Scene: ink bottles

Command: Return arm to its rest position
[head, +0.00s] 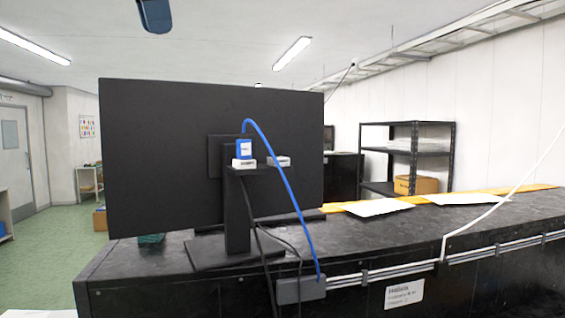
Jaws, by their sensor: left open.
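Only a dark blue, rounded piece that seems to belong to my left gripper (155,15) shows, at the top edge of the head view. It is high up and apart from everything on the bench. Its fingertips are hardly visible, and nothing is seen held in it. My right gripper is not in view. No ink bottle can be made out for sure. A small blue block with a white label (244,148) sits on a white box (244,163) behind the monitor.
A large black monitor (165,160) stands, back towards me, on a black bench (400,240). White papers (380,207) lie at right. A shelf rack (408,150) stands behind.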

